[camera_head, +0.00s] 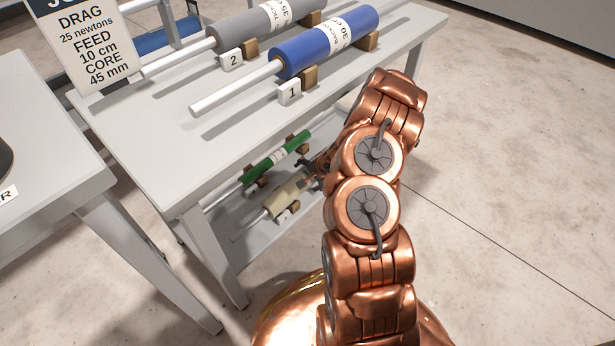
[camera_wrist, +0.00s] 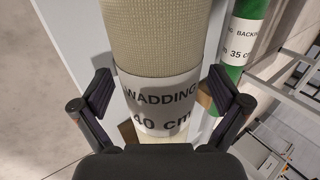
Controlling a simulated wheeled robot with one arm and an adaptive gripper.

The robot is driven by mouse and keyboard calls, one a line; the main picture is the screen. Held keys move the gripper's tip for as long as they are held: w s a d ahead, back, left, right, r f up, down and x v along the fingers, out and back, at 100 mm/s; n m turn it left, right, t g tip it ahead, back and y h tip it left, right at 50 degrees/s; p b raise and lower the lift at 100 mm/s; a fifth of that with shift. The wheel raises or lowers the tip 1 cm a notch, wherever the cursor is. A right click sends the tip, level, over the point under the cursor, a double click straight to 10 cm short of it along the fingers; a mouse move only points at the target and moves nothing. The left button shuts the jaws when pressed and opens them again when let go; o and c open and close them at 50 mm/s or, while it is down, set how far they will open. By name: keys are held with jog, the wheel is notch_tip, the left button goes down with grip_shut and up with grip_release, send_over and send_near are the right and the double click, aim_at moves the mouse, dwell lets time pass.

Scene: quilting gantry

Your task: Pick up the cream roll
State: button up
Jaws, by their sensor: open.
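The cream roll (camera_head: 287,193) lies on the lower shelf of the grey table, resting on wooden blocks. In the wrist view the cream roll (camera_wrist: 150,35) fills the middle, with a white label reading "WADDING 40 cm". My gripper (camera_wrist: 163,98) is open, with one dark finger on each side of the label, and the roll shows between the fingers. I cannot tell whether either finger touches the roll.
A green roll (camera_head: 277,157) lies beside the cream roll on the lower shelf (camera_head: 258,237). A blue roll (camera_head: 325,42) and a grey roll (camera_head: 265,20) lie on the tabletop (camera_head: 165,150) above. A table leg (camera_head: 215,262) stands left of the shelf. Open floor lies to the right.

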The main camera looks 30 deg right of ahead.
aim_at(314, 181)
jog(key=c, duration=1.7)
jog(key=shift+r+p, duration=0.3)
jog(key=shift+r, duration=0.3)
jog(key=r, duration=0.1)
jog(key=r+p, duration=0.1)
jog(key=shift+s+d+r, duration=0.2)
jog(key=shift+s+r, duration=0.1)
jog(key=shift+s+d+f, duration=0.1)
jog(key=shift+s+d, duration=0.1)
jog(key=shift+s, duration=1)
jog(key=shift+s+d, duration=0.2)
jog(key=shift+s, duration=0.95)
jog(key=shift+s+d+p, duration=0.2)
jog(key=shift+s+d, duration=0.3)
jog(key=shift+s, duration=1.55)
jog(key=shift+s+d+p, duration=0.25)
jog(key=shift+s+d, duration=0.2)
jog(key=shift+s, duration=1.55)
jog(key=shift+s+d+p, duration=0.2)
jog(key=shift+s+d, duration=0.3)
jog(key=shift+s, duration=1.55)
